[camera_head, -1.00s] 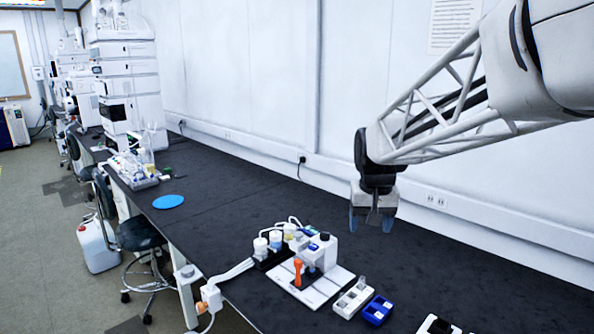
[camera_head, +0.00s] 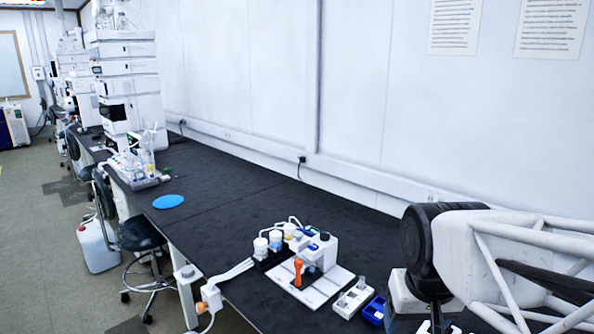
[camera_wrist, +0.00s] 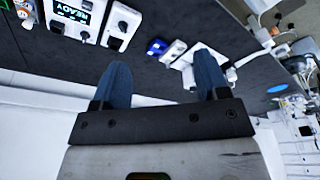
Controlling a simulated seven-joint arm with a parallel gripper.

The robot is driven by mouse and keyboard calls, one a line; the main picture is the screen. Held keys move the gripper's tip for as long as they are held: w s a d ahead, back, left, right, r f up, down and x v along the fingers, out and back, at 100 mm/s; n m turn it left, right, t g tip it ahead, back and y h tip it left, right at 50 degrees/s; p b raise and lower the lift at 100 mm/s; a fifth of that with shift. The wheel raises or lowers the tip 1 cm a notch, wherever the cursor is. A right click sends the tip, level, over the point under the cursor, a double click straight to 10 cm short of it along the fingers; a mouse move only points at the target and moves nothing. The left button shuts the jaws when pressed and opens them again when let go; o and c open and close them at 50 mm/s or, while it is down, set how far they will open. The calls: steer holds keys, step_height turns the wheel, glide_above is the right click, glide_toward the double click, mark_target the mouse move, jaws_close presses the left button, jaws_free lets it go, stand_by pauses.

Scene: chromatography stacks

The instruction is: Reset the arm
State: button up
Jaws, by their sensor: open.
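My gripper (camera_wrist: 162,75) is open and empty in the wrist view, its two blue fingers apart with nothing between them. In the head view my arm is low at the right, and the gripper is partly cut off by the bottom edge. It appears in front of the right end of the black bench (camera_head: 240,215). How high the gripper is above the bench I cannot tell.
A small white instrument (camera_head: 322,248) with bottles stands on the bench. A white holder (camera_head: 353,298) and a blue holder (camera_head: 376,311) lie beside it; both show in the wrist view. A device with a READY display (camera_wrist: 72,10) is there too. A blue disc (camera_head: 168,201) lies farther off.

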steer(key=shift+s+d+f, duration=0.1)
steer(key=shift+s+f, duration=0.2)
steer(key=shift+s, duration=0.45)
steer(key=shift+s+a+f, duration=0.1)
steer(key=shift+s+f, duration=0.25)
steer(key=shift+s, duration=0.35)
steer(key=shift+s+d+f, duration=0.1)
steer(key=shift+s+f, duration=0.2)
steer(key=shift+s, duration=0.45)
